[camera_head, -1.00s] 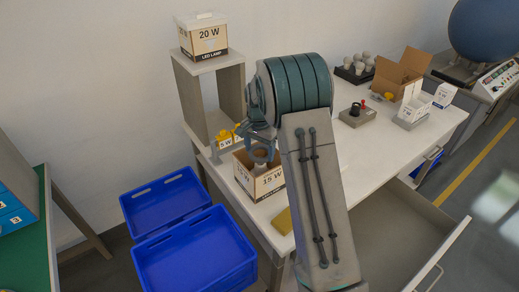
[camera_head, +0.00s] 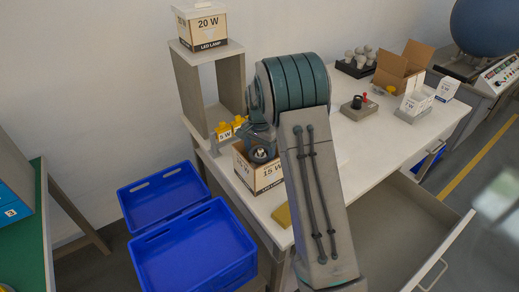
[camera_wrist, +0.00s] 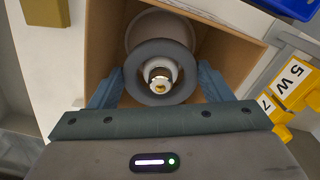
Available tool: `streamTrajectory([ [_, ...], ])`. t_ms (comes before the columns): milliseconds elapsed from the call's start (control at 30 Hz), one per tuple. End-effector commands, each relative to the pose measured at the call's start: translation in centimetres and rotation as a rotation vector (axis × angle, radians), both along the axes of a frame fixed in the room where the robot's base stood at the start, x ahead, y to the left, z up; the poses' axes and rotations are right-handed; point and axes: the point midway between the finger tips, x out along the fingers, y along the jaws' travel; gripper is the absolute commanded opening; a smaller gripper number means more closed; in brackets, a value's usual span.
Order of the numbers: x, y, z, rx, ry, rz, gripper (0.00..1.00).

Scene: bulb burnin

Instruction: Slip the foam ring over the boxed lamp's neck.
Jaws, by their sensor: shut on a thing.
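The dark grey foam ring (camera_wrist: 134,72) is gripped between the two fingers of my gripper (camera_wrist: 161,72) in the wrist view. The boxed lamp's metal cap (camera_wrist: 160,84) shows through the ring's hole, and its pale, wide bulb (camera_wrist: 158,27) lies beyond. The ring looks around the lamp's neck; how far down it sits I cannot tell. The lamp stands cap up in the open 15 W carton (camera_head: 268,180). In the head view, the ring (camera_head: 254,157) is at the carton's opening with the pale cap showing in it, below my arm.
Yellow wattage tags (camera_head: 230,128) stand beside the carton, near a grey shelf (camera_head: 195,100) bearing a 20 W lamp box (camera_head: 202,30). A yellow block (camera_head: 283,216) lies at the table's front edge. Blue crates (camera_head: 190,260) stand below at left.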

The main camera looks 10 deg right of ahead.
Motion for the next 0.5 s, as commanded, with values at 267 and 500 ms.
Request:
streamTrajectory([
  [267,0.0,0.0,-1.6,0.0,0.0,0.0,0.52],
  [500,0.0,0.0,-2.8,0.0,0.0,0.0,0.52],
])
